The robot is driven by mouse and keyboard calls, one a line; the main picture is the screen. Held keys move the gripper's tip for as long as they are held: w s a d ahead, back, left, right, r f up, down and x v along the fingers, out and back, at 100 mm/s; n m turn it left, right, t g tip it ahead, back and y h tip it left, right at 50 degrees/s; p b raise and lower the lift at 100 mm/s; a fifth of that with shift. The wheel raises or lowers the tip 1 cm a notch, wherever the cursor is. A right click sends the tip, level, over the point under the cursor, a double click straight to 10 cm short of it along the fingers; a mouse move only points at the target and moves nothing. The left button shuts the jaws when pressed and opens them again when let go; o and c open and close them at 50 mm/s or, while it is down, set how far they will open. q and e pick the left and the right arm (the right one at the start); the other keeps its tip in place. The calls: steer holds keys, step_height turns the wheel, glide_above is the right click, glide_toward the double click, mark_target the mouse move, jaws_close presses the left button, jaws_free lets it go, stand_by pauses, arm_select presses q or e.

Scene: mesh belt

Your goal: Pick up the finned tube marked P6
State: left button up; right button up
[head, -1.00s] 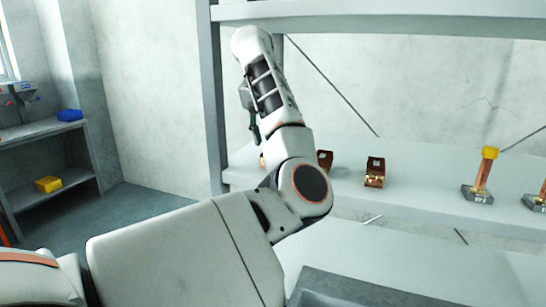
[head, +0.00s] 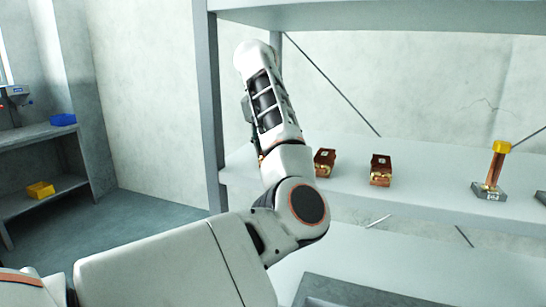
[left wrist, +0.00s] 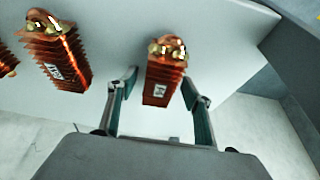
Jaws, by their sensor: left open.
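Several copper finned tubes stand on a pale shelf. In the left wrist view one finned tube (left wrist: 164,73) with a white label shows between the two fingers of my left gripper (left wrist: 159,78), which is open, with a gap on each side. I cannot read its label for certain. A second finned tube (left wrist: 56,55) with a white label is to its left, and part of a third (left wrist: 5,62) is at the left edge. In the head view two finned tubes (head: 325,162) (head: 381,170) show right of my left arm, which mostly hides its gripper. My right gripper is not in view.
The shelf (head: 440,185) also holds a yellow-capped post on a grey base (head: 494,172) to the right. A grey rack upright (head: 212,120) stands left of my arm, and an upper shelf (head: 380,14) is above. A side rack holds a yellow bin (head: 40,190) and a blue bin (head: 63,120).

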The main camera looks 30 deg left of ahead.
arm_select(q)
steer(key=shift+f, duration=0.2)
stand_by(0.3)
jaws_close()
steer(key=shift+r, duration=0.1)
